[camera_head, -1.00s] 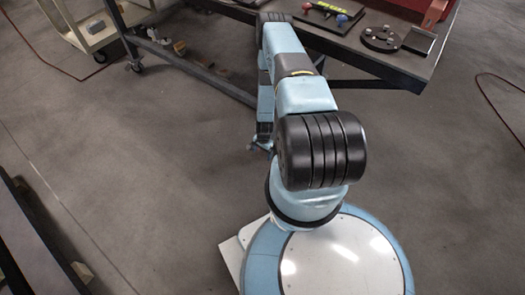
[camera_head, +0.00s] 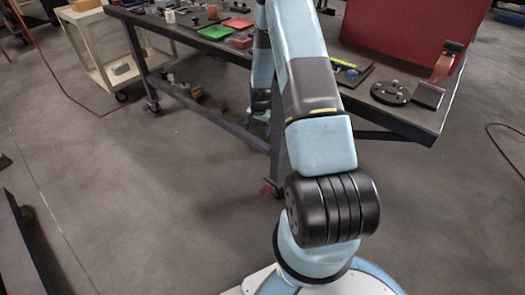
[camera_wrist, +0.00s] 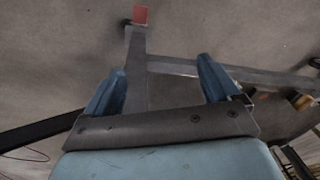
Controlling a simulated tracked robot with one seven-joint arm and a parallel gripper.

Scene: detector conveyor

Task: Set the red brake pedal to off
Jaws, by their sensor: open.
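A small red pedal (camera_head: 268,188) sits low at the foot of the workbench leg (camera_head: 275,155), close to the caster (camera_head: 279,193). In the wrist view the red pedal (camera_wrist: 140,14) shows near the top edge, at the far end of the grey leg (camera_wrist: 136,65). Its exact tilt is too small to tell. My gripper (camera_wrist: 162,78) is open, with two blue fingers spread apart and nothing held. The red pedal lies beyond the fingertips, apart from them. In the head view my gripper is mostly hidden behind my arm and the bench.
The workbench (camera_head: 200,42) carries red and green trays, a black disc (camera_head: 390,92) and a red panel (camera_head: 405,30). Its lower rail (camera_head: 215,115) runs left from the leg. A cream cart (camera_head: 100,70) stands at the left. The floor in front is clear.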

